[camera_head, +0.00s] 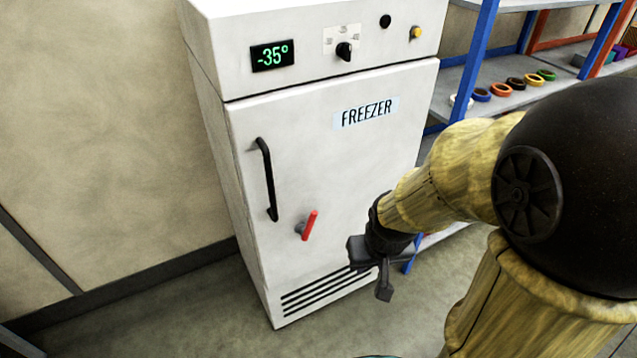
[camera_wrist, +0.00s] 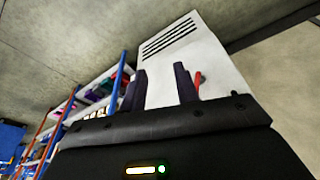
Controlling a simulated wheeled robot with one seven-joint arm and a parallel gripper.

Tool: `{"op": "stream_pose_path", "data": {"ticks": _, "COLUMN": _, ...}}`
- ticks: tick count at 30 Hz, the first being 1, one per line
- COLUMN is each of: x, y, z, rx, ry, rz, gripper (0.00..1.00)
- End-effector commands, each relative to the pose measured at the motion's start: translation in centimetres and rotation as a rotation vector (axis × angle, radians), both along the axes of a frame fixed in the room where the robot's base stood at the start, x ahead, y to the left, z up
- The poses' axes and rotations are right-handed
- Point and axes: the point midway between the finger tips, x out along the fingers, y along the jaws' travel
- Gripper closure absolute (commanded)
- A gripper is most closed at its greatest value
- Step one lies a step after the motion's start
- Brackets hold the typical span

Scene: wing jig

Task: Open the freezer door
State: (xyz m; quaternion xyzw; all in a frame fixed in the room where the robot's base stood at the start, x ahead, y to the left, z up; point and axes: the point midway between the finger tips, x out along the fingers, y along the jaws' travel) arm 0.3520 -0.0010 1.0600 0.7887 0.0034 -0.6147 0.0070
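The white freezer (camera_head: 350,165) stands upright against the wall in the head view, its door shut and labelled FREEZER. A black vertical handle (camera_head: 266,180) is on the left side of the door. A red lever (camera_head: 309,225) sits lower and to the right of the handle, tilted a little from upright. My gripper (camera_head: 368,272) is in front of the lower right part of the door, near the vent slots, and touches neither handle nor lever. In the wrist view its two fingers (camera_wrist: 160,90) stand apart with nothing between them. The red lever (camera_wrist: 198,82) shows just beyond the right finger.
A blue-framed shelf (camera_head: 470,60) with several coloured rings stands right of the freezer. The freezer's top panel has a display (camera_head: 272,55) reading -35° and a black knob (camera_head: 344,51). The floor (camera_head: 170,310) at the front left is clear.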

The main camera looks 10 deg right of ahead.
Motion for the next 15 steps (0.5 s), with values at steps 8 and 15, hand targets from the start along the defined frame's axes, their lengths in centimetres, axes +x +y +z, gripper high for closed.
{"op": "stream_pose_path", "data": {"ticks": 8, "x": 5.1, "y": -0.1, "z": -0.5, "rx": -0.051, "ry": -0.147, "rz": 0.168, "gripper": 0.66}}
{"op": "stream_pose_path", "data": {"ticks": 15, "x": 9.6, "y": 1.4, "z": -1.4, "rx": -0.052, "ry": -0.331, "rz": 0.369, "gripper": 0.66}}
